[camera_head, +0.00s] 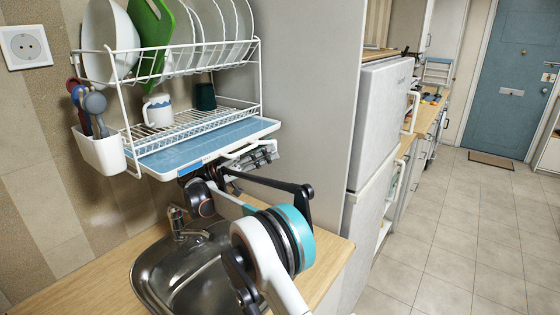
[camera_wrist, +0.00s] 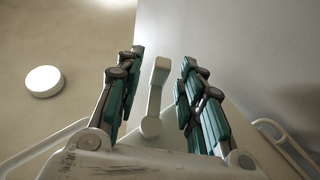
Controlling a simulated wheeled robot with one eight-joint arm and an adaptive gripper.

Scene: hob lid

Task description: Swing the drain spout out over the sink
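The drain spout appears to be the pale, narrow piece with a blocky end (camera_wrist: 155,90) between my fingers in the wrist view. My gripper (camera_wrist: 158,88) is open around it, with gaps to the dark, green-padded fingers on both sides. In the head view my gripper (camera_head: 264,154) is at the right front corner of the drying rack's blue drip tray (camera_head: 205,147); the spout cannot be made out clearly there. The steel sink (camera_head: 200,285) lies below, partly hidden by my arm.
The white wire rack (camera_head: 262,75) holds plates, bowls and a mug (camera_head: 157,110) above the tray. A utensil holder (camera_head: 100,150) hangs at its left. The tap (camera_head: 178,222) stands behind the sink. A tall grey panel (camera_head: 300,100) borders the right.

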